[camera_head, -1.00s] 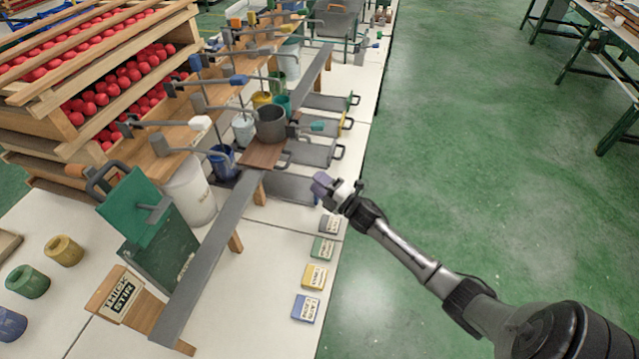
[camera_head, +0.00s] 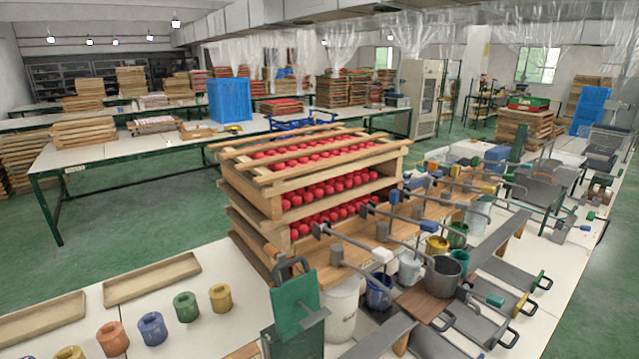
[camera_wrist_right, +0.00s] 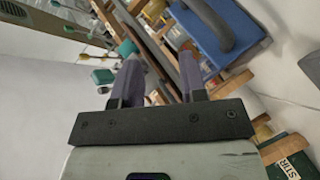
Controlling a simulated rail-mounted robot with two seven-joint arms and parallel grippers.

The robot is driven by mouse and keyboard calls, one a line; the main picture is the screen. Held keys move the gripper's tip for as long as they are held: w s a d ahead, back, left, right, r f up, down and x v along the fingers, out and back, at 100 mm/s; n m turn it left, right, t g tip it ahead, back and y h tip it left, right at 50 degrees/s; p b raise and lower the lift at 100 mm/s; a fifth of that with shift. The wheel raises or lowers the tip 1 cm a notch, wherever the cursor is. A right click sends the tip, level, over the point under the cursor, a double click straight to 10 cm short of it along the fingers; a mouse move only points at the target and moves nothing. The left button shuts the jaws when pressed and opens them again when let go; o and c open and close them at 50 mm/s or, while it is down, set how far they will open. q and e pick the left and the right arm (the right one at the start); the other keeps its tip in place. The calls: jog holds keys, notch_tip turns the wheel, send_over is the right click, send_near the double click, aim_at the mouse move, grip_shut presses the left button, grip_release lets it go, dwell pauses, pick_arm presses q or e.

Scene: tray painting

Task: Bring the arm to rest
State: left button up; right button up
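My right gripper (camera_wrist_right: 160,75) shows in the right wrist view. Its two dark purple-grey fingers stand apart with nothing between them, and the workbench shows through the gap. A blue object with a dark curved handle (camera_wrist_right: 222,35) lies beyond the fingers at the upper right. Neither of my arms shows in the head view now, and my left gripper is in no view.
In the head view, a wooden rack of red balls (camera_head: 310,185) stands on the white bench. A grey pot (camera_head: 442,276), a blue cup (camera_head: 379,291) and several handled tools crowd its right side.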

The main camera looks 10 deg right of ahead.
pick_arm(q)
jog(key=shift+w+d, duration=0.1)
pick_arm(e)
jog(key=s+a+m+g+y, duration=0.45)
jog(key=s+a+g, duration=0.25)
jog(key=s+a, duration=1.7)
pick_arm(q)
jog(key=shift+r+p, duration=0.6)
pick_arm(e)
jog(key=s+a+f+g+y, duration=0.2)
jog(key=s+a+f+g, duration=0.15)
jog(key=s+a, duration=0.4)
pick_arm(q)
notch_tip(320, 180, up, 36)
jog(key=p, duration=3.5)
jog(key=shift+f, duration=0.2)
pick_arm(e)
notch_tip(320, 180, up, 35)
jog(key=d, duration=0.2)
jog(key=shift+s+r+t, duration=0.2)
jog(key=shift+s+t, duration=0.15)
jog(key=shift+s, duration=0.05)
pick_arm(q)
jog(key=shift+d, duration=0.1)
